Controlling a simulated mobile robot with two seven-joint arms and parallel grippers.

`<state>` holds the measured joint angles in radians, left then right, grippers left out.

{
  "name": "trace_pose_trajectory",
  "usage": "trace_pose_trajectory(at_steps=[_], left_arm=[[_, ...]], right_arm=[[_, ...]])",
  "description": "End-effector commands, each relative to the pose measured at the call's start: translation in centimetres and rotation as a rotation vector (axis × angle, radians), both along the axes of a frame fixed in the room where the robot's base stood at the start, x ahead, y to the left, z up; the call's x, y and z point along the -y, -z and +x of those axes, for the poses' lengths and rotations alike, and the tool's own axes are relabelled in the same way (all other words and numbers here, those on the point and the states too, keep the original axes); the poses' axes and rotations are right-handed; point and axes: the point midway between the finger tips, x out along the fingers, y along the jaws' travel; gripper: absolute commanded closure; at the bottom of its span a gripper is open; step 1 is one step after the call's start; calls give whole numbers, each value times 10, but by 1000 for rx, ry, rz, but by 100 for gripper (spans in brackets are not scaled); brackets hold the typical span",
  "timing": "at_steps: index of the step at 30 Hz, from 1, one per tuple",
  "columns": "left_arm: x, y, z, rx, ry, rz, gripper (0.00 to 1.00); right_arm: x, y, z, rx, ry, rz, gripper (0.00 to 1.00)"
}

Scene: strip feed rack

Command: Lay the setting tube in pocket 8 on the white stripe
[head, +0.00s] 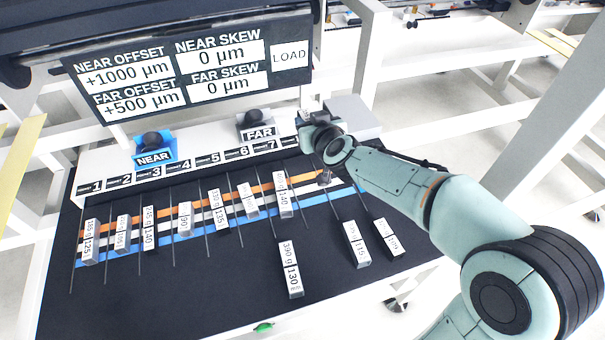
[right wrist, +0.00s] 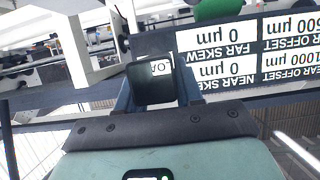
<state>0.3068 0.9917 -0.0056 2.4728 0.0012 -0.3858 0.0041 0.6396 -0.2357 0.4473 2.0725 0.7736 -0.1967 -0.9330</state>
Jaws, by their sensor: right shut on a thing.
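My right gripper (head: 312,118) is above the far edge of the rack, beside the FAR knob, well behind the stripes. I cannot tell whether this is the setting tube. The white stripe (head: 236,208) runs between the orange stripe (head: 265,187) and the blue stripe (head: 203,231). The pocket 8 number is hidden behind my arm. No labelled tube shows at the stripes just right of the pocket 7 tube (head: 285,195). My left gripper is not in view.
Labelled tubes lie across the stripes in pockets 1 to 7. Three more tubes (head: 290,268) (head: 356,244) (head: 388,238) lie on the near right mat. Thin dividers separate the pockets. The NEAR knob (head: 152,140) and display (head: 190,72) stand behind. The near left mat is clear.

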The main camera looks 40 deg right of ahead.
Motion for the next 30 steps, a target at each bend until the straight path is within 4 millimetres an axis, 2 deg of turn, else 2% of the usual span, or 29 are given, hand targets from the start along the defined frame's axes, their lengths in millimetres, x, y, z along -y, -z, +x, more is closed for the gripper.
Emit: trace_pose_trajectory(at_steps=[5, 9, 12, 15, 20, 26, 30], left_arm=[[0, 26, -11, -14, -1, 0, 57], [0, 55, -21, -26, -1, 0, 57], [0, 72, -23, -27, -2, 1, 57], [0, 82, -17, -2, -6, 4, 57], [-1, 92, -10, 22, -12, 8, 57], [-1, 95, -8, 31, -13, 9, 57], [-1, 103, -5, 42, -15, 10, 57]], right_arm=[[-1, 32, -1, -4, -3, 1, 100], [-1, 71, -1, -4, -4, 1, 100], [-1, 99, -1, -4, -4, 1, 100], [-1, 124, 0, -4, -2, 1, 100], [-1, 150, 0, -2, -3, 0, 100], [0, 163, -1, 0, 0, 0, 100], [0, 188, -1, -4, 0, 0, 100]])
